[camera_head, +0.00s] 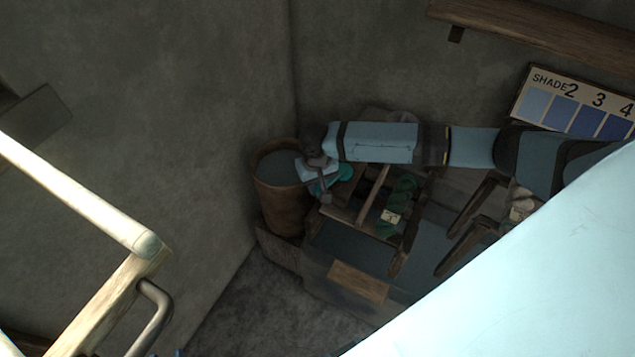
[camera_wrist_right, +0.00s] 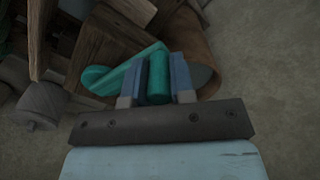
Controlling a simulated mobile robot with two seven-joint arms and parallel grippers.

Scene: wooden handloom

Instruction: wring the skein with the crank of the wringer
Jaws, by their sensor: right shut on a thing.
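My right gripper (camera_head: 322,180) is at the corner of the room, between the round tub and the wooden frame. The teal crank (camera_head: 344,173) of the wringer shows beside its fingers. In the right wrist view, my right gripper (camera_wrist_right: 160,82) is shut around the upright teal handle of the crank (camera_wrist_right: 157,77), and its teal arm runs off to the left. A dark green skein (camera_head: 402,192) with a small pale tag lies along the wooden frame, right of the gripper. The gripper and forearm hide part of the wringer. My left gripper is not in view.
A brown tub (camera_head: 278,205) with grey liquid stands left of my right gripper, against the wall. A shade chart (camera_head: 575,105) is at the right. A pale wooden rail (camera_head: 80,195) with a metal handle is in the left foreground. Bare floor (camera_head: 270,310) lies below the tub.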

